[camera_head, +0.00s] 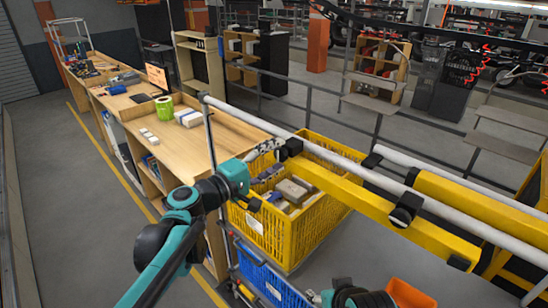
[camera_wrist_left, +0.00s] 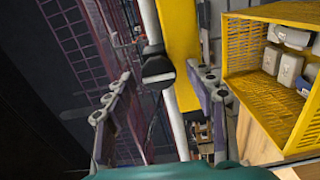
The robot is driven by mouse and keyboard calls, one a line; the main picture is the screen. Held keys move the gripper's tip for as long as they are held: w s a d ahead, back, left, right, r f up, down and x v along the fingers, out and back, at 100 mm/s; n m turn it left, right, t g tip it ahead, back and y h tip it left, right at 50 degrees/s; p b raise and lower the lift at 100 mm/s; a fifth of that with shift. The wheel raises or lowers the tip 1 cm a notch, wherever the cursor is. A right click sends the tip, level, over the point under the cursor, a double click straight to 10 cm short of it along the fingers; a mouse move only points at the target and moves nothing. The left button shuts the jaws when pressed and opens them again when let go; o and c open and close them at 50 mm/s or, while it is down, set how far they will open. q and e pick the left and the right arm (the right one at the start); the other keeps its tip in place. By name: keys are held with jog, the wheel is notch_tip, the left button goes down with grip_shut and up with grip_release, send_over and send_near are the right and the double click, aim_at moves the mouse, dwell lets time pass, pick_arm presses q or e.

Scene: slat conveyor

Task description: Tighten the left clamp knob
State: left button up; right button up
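Black clamp knobs sit along a white rail (camera_head: 330,164) beside a yellow beam (camera_head: 345,190). The left one (camera_head: 293,146) is at the beam's far left end, close to my left gripper (camera_head: 268,149). Others are the front knob (camera_head: 405,210) and the back knob (camera_head: 372,160). In the left wrist view my left gripper (camera_wrist_left: 160,105) has its fingers spread wide, with the rail running between them and nothing gripped. A black clamp knob (camera_wrist_left: 158,70) shows ahead between the fingers, apart from both. My right gripper's fingers are not visible.
A yellow crate (camera_head: 257,232) with several boxes stands below the rail; its mesh wall is close to the right finger in the wrist view (camera_wrist_left: 245,45). A blue basket (camera_head: 265,280) and an orange bin (camera_head: 410,293) are at the bottom. A wooden workbench (camera_head: 185,150) stands left.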

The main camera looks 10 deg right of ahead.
pick_arm(q)
jog(key=v, duration=1.2)
jog(key=s+f+m+g+y+b, duration=0.1)
jog(key=s+f+y+b, duration=0.2)
jog(key=f, duration=0.5)
jog(key=s+f+m+g+b, duration=0.1)
jog(key=s+f+b, duration=0.1)
jog(key=f+b, duration=0.5)
jog(key=s+a+f+m+y+b, duration=0.1)
jog(key=s+a+f+y+b, duration=0.2)
jog(key=f, duration=0.7)
jog(key=s+a+f+m+g+y+b, duration=0.1)
jog(key=s+a+f+y+b, duration=0.3)
jog(key=a+f, duration=0.4)
jog(key=s+a+f+m+y+b, duration=0.3)
jog(key=s+a+f+y+b, duration=0.1)
jog(key=f, duration=0.9)
jog(key=shift+a+f+g+b, duration=0.2)
jog(key=shift+a+g+b, duration=0.2)
jog(key=shift+a+b, duration=0.3)
jog(key=shift+s+d, duration=0.1)
jog(key=shift+d, duration=0.1)
